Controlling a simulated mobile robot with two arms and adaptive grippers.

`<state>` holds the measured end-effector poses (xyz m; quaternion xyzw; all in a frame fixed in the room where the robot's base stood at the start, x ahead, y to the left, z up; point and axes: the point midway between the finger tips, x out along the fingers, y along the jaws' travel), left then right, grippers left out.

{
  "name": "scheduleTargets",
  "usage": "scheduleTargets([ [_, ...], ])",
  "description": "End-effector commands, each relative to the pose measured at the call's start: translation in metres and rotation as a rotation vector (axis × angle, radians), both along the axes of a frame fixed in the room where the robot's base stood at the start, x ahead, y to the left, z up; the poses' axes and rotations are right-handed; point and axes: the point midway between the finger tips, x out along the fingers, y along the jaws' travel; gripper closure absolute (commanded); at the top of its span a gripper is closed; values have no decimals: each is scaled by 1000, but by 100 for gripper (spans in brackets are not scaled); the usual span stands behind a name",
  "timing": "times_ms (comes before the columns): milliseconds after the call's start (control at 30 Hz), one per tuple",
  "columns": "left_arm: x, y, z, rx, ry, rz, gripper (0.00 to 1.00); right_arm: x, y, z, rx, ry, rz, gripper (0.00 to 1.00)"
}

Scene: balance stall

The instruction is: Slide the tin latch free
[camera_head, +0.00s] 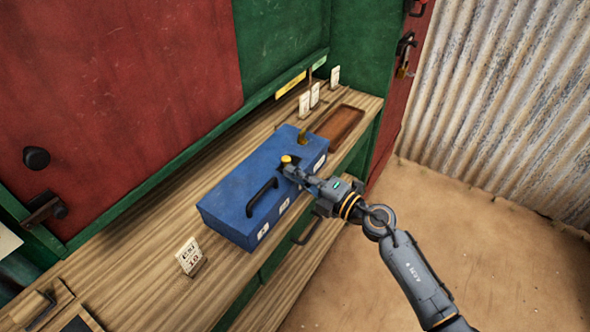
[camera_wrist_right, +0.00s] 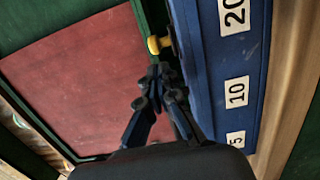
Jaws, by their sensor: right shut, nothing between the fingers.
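The tin is a blue box (camera_head: 240,196) with a dark handle (camera_head: 262,197) on its lid, standing on the wooden counter. A small yellow knob (camera_head: 287,159), which looks like the latch, sits on the tin near my right gripper (camera_head: 287,170). In the right wrist view the yellow knob (camera_wrist_right: 160,44) is just beyond the fingertips (camera_wrist_right: 158,72). The tin's side (camera_wrist_right: 235,65) there carries white number labels. My right gripper is shut and empty; I cannot tell whether it touches the knob. My left gripper is not in view.
A brown wooden tray (camera_head: 340,125) lies beyond the tin. A white price card (camera_head: 190,256) stands on the counter (camera_head: 140,270), and more cards stand at the back. A red panel (camera_head: 110,100) rises behind the counter. Sandy floor (camera_head: 450,250) is clear at right.

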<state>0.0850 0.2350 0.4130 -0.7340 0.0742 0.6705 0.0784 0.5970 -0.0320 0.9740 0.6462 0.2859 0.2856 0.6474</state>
Motion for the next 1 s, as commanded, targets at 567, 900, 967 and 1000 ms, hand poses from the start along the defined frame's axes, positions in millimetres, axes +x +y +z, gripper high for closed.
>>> scheduleTargets([
  [567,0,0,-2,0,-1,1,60,14,-2,0,1,-1,-1,100],
  [900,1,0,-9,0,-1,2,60,40,-21,0,1,1,-2,100],
  [967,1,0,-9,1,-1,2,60,39,-21,0,1,0,-2,100],
  [1000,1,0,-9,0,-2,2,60,39,-21,0,1,0,-2,100],
])
